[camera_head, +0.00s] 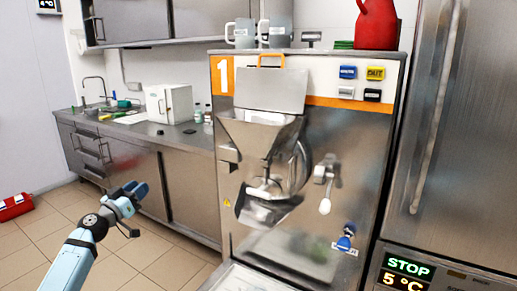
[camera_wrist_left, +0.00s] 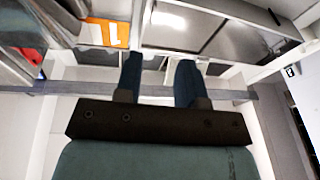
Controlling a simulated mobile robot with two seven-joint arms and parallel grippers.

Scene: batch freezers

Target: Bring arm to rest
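My left arm (camera_head: 82,243) comes in from the lower left in the head view. Its gripper (camera_head: 140,190) is raised in front of the low steel cabinets, left of the batch freezer (camera_head: 285,225), and looks apart from both. In the left wrist view the two blue fingers (camera_wrist_left: 158,75) stand apart with nothing between them, so it is open and empty. My right arm and gripper are in neither view.
The freezer marked 1 has a funnel hopper (camera_head: 262,130) and a tap lever (camera_head: 325,205). Jugs (camera_head: 277,33) and a red container (camera_head: 376,25) stand on top. A tall steel fridge (camera_head: 465,130) is at right. A red box (camera_head: 15,206) lies on the tiled floor at left.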

